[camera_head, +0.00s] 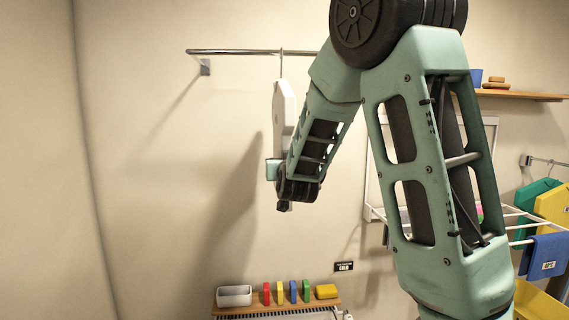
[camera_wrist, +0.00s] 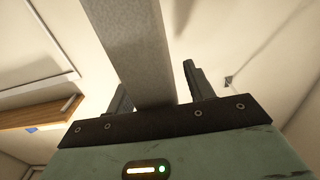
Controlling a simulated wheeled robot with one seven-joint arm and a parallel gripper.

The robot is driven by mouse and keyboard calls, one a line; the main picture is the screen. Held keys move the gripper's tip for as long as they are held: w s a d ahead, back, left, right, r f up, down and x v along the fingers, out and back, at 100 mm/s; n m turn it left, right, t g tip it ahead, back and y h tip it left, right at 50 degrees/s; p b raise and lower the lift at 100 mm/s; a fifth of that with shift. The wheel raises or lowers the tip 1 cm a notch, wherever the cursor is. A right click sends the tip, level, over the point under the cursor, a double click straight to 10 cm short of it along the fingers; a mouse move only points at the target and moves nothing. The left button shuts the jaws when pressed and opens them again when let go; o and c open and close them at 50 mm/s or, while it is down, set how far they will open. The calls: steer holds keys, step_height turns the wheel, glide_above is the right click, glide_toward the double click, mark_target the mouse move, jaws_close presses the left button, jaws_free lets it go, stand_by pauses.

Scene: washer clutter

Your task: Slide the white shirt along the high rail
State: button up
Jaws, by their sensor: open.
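The high rail (camera_head: 240,52) runs along the back wall at the upper left. The white shirt (camera_head: 284,105) hangs from it by a thin hook, seen nearly edge-on as a narrow pale slab. My arm crosses just right of the shirt and hides part of it and of the rail. My gripper is at the shirt's lower part, mostly hidden behind my wrist in the head view. In the wrist view my gripper (camera_wrist: 156,76) is open, with one finger on each side of the grey-looking shirt (camera_wrist: 130,40). A gap shows at the right finger; contact at the left finger is unclear.
The rail left of the shirt is empty up to its wall bracket (camera_head: 205,67). A wooden shelf (camera_head: 530,96) is at the upper right. A white drying rack (camera_head: 515,212) and coloured garments stand right. A low shelf (camera_head: 225,309) holds a white tray and coloured blocks.

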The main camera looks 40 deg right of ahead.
jaws_close()
steer(key=w+a+p, duration=0.5)
steer(key=w+a, duration=0.6)
steer(key=a, duration=0.4)
steer(key=shift+w, duration=0.2)
stand_by(1.8)
steer(key=shift+a, duration=0.1)
jaws_free()
steer(key=b+v, duration=0.6)
steer(key=v, duration=1.1)
steer(key=shift+s+a, duration=0.15)
steer(key=shift+s, duration=0.05)
